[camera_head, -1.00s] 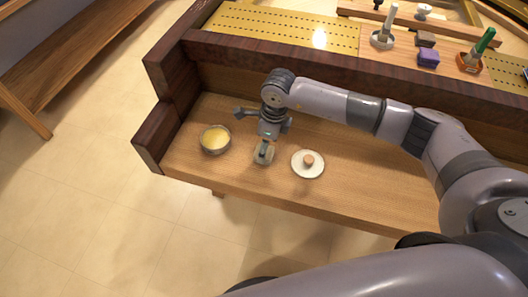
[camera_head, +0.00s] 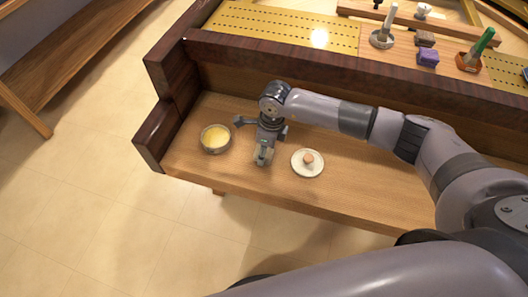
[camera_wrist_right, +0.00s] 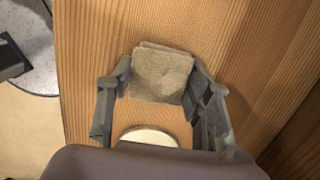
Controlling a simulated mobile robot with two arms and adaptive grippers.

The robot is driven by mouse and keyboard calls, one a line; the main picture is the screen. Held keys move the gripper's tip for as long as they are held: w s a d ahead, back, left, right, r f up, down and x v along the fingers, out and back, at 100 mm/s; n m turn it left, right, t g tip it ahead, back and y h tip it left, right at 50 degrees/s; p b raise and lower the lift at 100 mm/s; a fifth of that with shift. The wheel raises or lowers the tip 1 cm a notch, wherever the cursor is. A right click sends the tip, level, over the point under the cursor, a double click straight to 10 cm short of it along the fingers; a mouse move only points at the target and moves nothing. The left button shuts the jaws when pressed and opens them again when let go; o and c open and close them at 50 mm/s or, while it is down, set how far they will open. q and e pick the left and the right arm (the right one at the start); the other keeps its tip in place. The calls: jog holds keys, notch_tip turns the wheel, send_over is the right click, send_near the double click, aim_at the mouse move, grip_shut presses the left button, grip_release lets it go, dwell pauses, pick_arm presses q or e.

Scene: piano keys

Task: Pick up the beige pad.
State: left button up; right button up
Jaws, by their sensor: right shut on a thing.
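The beige pad (camera_wrist_right: 162,74) is a small, squarish, rough-looking block in the right wrist view. It sits between the two fingertips of my right gripper (camera_wrist_right: 165,88), which is shut on it. Wooden board shows around the pad. In the head view my right gripper (camera_head: 262,155) points down at the wooden ledge, between the bowl and the saucer. The pad is too small and too covered there to make out clearly. I cannot tell whether the pad touches the ledge. My left gripper is not in view.
A bowl with yellow contents (camera_head: 215,138) stands left of the gripper. A white saucer (camera_head: 298,169) with a small pinkish-brown thing (camera_head: 309,158) is to its right. The wooden ledge (camera_head: 360,195) is clear farther right. A dark wooden rail (camera_head: 330,70) runs behind it.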

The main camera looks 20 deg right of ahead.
jog(key=c, duration=0.3)
jog(key=shift+c, duration=0.3)
jog(key=shift+r, duration=0.1)
notch_tip(320, 180, up, 20)
jog(key=b, duration=0.1)
jog(key=shift+b, duration=0.35)
